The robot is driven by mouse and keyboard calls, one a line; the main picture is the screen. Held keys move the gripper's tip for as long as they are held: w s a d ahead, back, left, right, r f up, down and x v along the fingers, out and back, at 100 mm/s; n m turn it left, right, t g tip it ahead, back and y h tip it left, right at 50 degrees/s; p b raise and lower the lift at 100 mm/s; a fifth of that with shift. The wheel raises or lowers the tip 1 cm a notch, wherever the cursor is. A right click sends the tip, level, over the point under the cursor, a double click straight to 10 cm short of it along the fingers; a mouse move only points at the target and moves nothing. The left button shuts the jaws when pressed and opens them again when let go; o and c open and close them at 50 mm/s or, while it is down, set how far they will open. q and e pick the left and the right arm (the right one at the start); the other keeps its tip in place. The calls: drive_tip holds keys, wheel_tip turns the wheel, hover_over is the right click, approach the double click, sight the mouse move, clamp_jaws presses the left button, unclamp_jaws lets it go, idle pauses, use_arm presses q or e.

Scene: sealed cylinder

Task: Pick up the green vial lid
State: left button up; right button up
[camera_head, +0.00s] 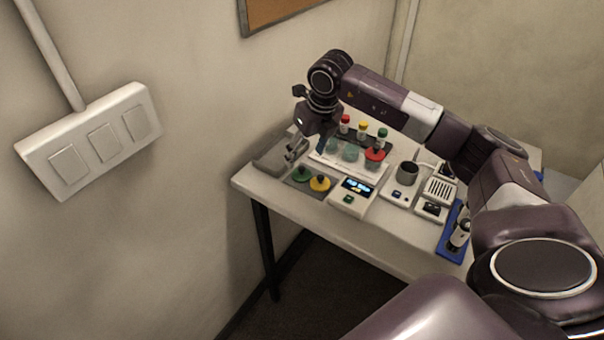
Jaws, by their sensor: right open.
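The green vial lid (302,174) lies on the tray at the front left of the table, beside the yellow lid (320,183). My right gripper (293,154) points down just above and slightly left of the green lid, apart from it as far as I can tell. Its fingers are open and look empty. A red lid (374,154) sits on a jar at the right of the rack. Two greenish open-looking jars (350,153) stand to the left of it. My left gripper is not in view.
Small tubes with red (345,119), yellow (363,127) and green (382,132) caps stand behind the jars. A device with a lit display (357,187) is right of the lids. A dark cup (407,172) stands on another device further right. The table (380,237) has a bare front strip.

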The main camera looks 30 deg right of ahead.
sight(303, 169)
drive_tip(key=shift+d+f, duration=0.15)
drive_tip(key=shift+d, duration=0.25)
drive_tip(key=p+x, duration=0.1)
drive_tip(key=x, duration=0.2)
drive_tip(key=p+x, duration=0.2)
drive_tip(key=x, duration=0.1)
drive_tip(key=shift+a+f, duration=0.1)
drive_tip(key=shift+a, duration=0.15)
drive_tip(key=shift+w+f, duration=0.2)
drive_tip(key=shift+f, duration=0.4)
drive_tip(key=c, duration=0.9)
